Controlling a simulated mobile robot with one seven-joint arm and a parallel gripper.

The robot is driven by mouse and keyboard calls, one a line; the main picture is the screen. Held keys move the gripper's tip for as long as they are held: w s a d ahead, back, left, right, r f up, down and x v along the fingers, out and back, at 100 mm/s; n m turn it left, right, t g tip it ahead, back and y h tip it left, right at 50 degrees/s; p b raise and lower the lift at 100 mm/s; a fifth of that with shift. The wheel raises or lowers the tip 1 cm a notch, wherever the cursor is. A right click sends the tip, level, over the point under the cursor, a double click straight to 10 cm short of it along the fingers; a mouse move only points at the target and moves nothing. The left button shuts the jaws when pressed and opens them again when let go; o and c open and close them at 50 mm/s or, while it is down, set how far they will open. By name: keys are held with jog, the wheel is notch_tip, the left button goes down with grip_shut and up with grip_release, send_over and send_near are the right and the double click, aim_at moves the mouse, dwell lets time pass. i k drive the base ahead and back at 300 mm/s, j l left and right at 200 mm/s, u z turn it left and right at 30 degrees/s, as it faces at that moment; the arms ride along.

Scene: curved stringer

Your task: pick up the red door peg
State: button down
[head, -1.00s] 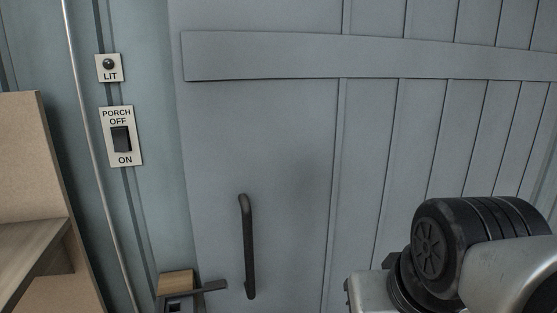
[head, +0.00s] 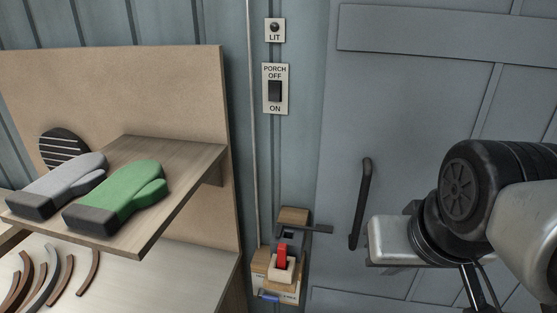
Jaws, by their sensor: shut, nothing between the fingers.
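The red door peg (head: 282,256) stands upright in a pale block (head: 282,270) low beside the door. Its lower end is hidden in the block. A small wooden block (head: 294,215) with a dark bar (head: 308,228) pointing right is on the wall just above it. The grey door (head: 410,120) with a black handle (head: 361,203) is to the right. Part of my arm shows at the right, well to the right of the peg. I cannot make out my gripper's fingers in this view.
A wooden shelf (head: 190,165) on the left holds a grey mitten (head: 62,185) and a green mitten (head: 120,195). Several curved strips lie on the bench (head: 165,270) below. A porch switch (head: 275,91) is on the wall. A blue item (head: 269,296) is below the peg.

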aim_at(282, 249)
jog(key=i+u, duration=0.1)
jog(key=u, duration=0.6)
jog(key=k, duration=0.45)
jog(key=l+u, duration=0.9)
jog(key=k+l+u, duration=0.15)
jog(key=u, duration=0.3)
jog(key=k+l, duration=0.05)
jog(key=l, duration=0.05)
